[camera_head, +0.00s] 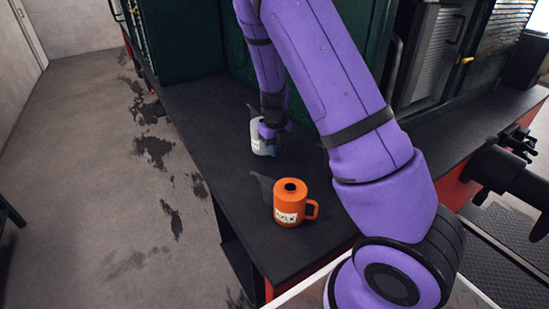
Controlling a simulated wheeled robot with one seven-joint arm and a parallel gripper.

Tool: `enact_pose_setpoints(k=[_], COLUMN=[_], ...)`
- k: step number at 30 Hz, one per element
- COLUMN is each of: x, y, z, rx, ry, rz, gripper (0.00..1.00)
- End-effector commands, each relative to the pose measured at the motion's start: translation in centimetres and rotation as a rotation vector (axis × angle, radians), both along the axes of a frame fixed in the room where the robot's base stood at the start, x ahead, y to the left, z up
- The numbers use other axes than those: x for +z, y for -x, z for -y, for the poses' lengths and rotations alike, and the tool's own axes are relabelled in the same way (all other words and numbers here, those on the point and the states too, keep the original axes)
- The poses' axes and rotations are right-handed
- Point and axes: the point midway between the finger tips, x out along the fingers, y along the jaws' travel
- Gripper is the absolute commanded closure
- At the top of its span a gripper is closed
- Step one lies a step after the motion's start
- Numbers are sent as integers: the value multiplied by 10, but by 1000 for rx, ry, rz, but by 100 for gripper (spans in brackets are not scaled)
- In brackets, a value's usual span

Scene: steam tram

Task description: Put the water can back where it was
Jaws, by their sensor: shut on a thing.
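A pale grey-white can (257,138) with a dark spout pointing up and left is at the far part of the dark running board; I take it as the water can. My gripper (270,131) is shut on it from the right side and above. The gripper hides the can's right side and part of its top. The can looks upright. I cannot tell whether its base touches the board.
An orange oil can (290,204) with a label, a handle on its right and a dark spout on its left stands nearer on the running board (197,110). The board's left edge drops to the stained floor (100,160). A dark green tram wall (188,45) rises behind.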

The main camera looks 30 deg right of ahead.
Motion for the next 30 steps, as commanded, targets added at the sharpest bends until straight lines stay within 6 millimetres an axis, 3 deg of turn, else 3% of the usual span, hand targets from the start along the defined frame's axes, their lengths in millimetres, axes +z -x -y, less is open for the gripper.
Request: enact_pose_setpoints(k=[10,22,23,25,30], x=[-36,-41,-41,-41,-41], y=[0,0,0,0,0], z=[1,0,0,0,0], rx=[1,1,1,1,2], ry=[0,0,0,0,0], rz=[-2,0,0,0,0], gripper=[100,100,82,66,63])
